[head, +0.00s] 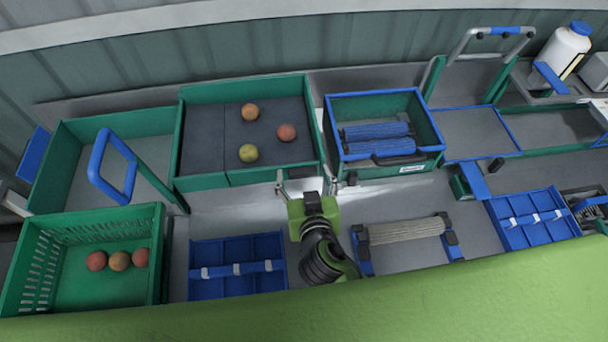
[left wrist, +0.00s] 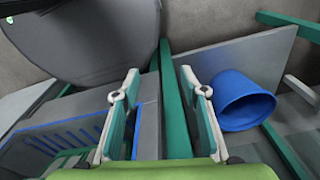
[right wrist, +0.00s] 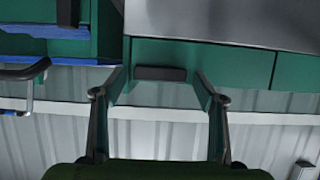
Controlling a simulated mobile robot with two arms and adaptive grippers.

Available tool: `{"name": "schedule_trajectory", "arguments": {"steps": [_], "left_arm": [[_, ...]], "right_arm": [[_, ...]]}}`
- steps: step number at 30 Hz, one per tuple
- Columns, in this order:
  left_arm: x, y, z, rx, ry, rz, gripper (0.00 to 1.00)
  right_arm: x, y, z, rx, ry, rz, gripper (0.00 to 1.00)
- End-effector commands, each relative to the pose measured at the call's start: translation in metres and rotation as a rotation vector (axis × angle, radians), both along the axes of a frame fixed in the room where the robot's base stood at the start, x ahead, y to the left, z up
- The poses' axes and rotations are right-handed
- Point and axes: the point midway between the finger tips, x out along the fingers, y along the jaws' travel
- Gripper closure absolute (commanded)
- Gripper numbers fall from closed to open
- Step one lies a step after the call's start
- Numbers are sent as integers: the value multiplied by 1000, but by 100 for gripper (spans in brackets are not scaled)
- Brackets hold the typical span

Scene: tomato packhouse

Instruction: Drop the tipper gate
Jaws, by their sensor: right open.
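In the head view a green-walled tray (head: 247,178) with a dark floor and three tomatoes stands at the centre back. In the right wrist view a green panel (right wrist: 225,62) with a dark grip bar (right wrist: 160,73) faces my right gripper; it looks like the tipper gate, upright. My right gripper (head: 301,188) is open and empty, close to the tray's front right corner. In the right wrist view its fingertips (right wrist: 163,82) stand either side of the bar; I cannot tell whether they touch. My left gripper (left wrist: 159,76) is open and empty, outside the head view.
A green crate (head: 35,270) with three tomatoes stands front left, below a blue loop handle (head: 97,165). A blue divided tray (head: 235,250) and a ribbed roller (head: 405,230) flank my right arm. A box with blue rollers (head: 385,172) stands right. A blue bucket (left wrist: 242,100) is near my left gripper.

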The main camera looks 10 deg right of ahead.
Motion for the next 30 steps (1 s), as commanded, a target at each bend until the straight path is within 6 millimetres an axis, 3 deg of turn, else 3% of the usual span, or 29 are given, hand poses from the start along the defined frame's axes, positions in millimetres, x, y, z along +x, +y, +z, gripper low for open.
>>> {"name": "schedule_trajectory", "arguments": {"steps": [8, 12, 20, 30], "left_arm": [[-11, 1, -1, 1, 15, 0, 60], [-10, 1, -1, 1, 14, 0, 60], [-4, 0, -9, 0, 6, 0, 60], [-2, 0, -62, 1, 3, 1, 60]], "right_arm": [[1, 0, -1, 0, 1, 0, 37], [1, 0, 0, 0, 1, 0, 73], [0, 1, -5, 1, -9, 1, 73], [-6, 1, -13, 5, -108, 1, 73]]}}
